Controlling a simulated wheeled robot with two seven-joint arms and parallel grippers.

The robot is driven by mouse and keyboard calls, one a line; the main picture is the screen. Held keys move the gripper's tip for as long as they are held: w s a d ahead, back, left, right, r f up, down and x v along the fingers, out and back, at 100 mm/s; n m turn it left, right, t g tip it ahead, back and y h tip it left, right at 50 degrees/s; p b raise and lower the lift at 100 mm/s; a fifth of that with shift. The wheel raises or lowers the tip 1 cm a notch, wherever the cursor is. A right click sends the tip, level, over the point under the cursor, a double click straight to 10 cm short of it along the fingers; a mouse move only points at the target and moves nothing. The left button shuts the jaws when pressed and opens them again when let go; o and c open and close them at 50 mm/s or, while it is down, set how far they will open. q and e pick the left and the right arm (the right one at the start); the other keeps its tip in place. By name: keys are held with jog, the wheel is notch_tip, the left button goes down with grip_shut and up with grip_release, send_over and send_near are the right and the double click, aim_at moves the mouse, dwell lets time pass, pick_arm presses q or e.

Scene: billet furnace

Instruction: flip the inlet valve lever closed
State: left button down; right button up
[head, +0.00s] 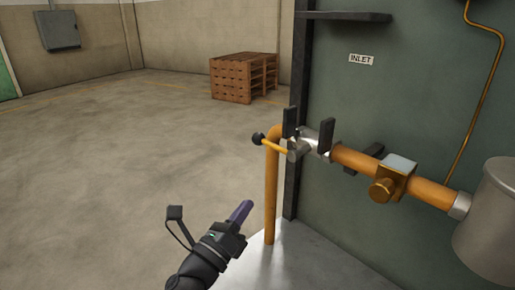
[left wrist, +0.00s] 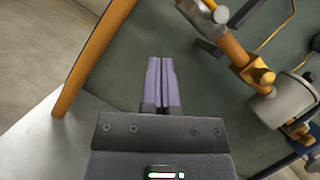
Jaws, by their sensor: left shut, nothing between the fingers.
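The inlet valve lever (head: 274,146) is a thin yellow handle with a black ball knob (head: 258,139) at its left end. It sticks out to the left from a silver valve body (head: 300,149) on the orange pipe, below the INLET label (head: 361,60). My left gripper (head: 240,212) is below and to the left of the lever, apart from it. Its purple fingers (left wrist: 161,82) are shut together with nothing between them in the left wrist view. The valve body also shows at the top of the left wrist view (left wrist: 203,12). My right gripper is not in view.
An orange vertical pipe (head: 271,200) stands just right of my left gripper. The orange horizontal pipe carries a brass fitting (head: 390,179) and leads to a grey cylinder (head: 495,225). Dark brackets flank the valve. A wooden pallet stack (head: 240,77) stands far back; open floor lies left.

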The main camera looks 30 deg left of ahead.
aim_at(273, 146)
pick_arm(q)
jog(key=w+a+r+p, duration=0.1)
jog(key=w+r+p, duration=0.1)
jog(key=w+r, duration=0.4)
jog(key=x, duration=0.3)
jog(key=shift+w+a+f, duration=0.2)
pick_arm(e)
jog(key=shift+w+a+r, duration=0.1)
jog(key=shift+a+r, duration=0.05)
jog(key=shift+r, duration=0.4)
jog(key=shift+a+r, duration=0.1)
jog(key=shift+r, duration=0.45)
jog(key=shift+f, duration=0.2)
